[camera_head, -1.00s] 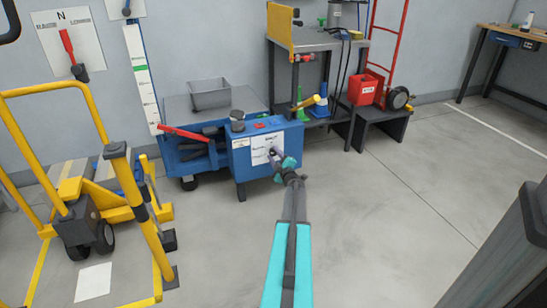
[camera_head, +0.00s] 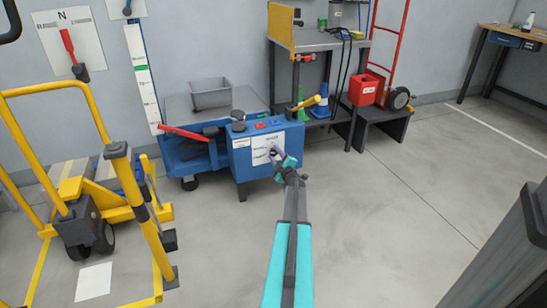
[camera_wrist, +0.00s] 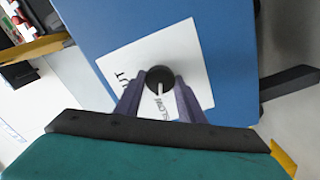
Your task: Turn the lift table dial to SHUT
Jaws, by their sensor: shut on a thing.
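The lift table (camera_head: 195,105) is blue with a grey top and stands against the back wall in the head view. Its dial (camera_wrist: 160,76) is a round black knob with a pale pointer line, on a white label plate (camera_wrist: 125,65) on the blue front face. In the wrist view the plate looks turned; the letters "UT" show at its left and other lettering lies by the fingers. My gripper (camera_wrist: 158,98) is shut on the dial, with a finger at each side of it. In the head view my gripper (camera_head: 276,157) hides most of the dial.
A red lever (camera_head: 182,132) sticks out at the lift table's left. A yellow-handled pallet truck (camera_head: 85,205) stands at the left. A grey bench (camera_head: 325,42) with cones and a red bin (camera_head: 363,89) stands right of the table.

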